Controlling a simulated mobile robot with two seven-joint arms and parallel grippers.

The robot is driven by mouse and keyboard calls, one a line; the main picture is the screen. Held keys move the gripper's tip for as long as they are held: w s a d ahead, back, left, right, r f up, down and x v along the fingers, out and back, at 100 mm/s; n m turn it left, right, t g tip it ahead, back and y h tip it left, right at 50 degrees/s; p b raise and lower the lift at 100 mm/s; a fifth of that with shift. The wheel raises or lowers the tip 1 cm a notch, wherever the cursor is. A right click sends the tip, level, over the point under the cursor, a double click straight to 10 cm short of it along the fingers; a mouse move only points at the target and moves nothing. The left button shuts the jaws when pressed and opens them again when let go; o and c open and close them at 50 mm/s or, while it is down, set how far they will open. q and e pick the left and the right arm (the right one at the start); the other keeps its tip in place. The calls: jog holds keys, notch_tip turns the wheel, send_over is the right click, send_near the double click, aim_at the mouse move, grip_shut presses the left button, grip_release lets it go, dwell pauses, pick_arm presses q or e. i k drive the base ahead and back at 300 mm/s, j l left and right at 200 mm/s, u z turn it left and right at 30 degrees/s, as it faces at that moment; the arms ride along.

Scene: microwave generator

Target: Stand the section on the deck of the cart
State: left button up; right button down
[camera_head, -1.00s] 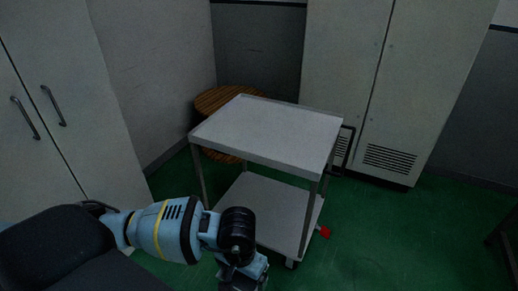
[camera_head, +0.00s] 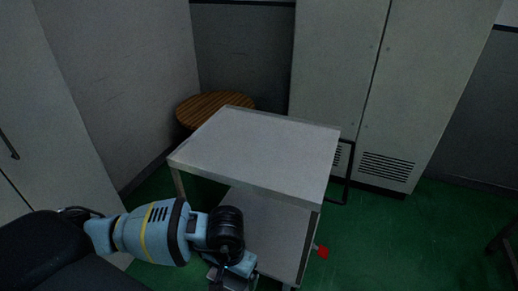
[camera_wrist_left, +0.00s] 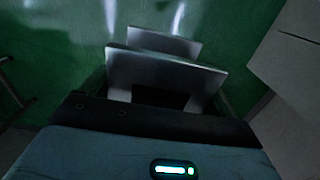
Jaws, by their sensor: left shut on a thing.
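The cart has a pale flat upper deck (camera_head: 262,152) with nothing on it and a lower shelf (camera_head: 268,228). My left gripper (camera_head: 232,279) is at the bottom of the head view, in front of the cart's near side and apart from the upper deck in the picture. In the left wrist view it is shut on a grey metal section (camera_wrist_left: 165,70) with flat plate-like ends and a dark opening. The section's lower part is hidden by the gripper body, and it cannot be made out in the head view. My right gripper is not in view.
A round slatted wooden table (camera_head: 213,104) stands behind the cart at the left. Tall grey cabinets (camera_head: 405,90) stand behind it at the right. A red item (camera_head: 322,251) is low by the cart's right side. Green floor (camera_head: 400,245) is open to the right.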

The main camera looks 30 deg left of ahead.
aim_at(262, 154)
jog(key=i+j, duration=0.75)
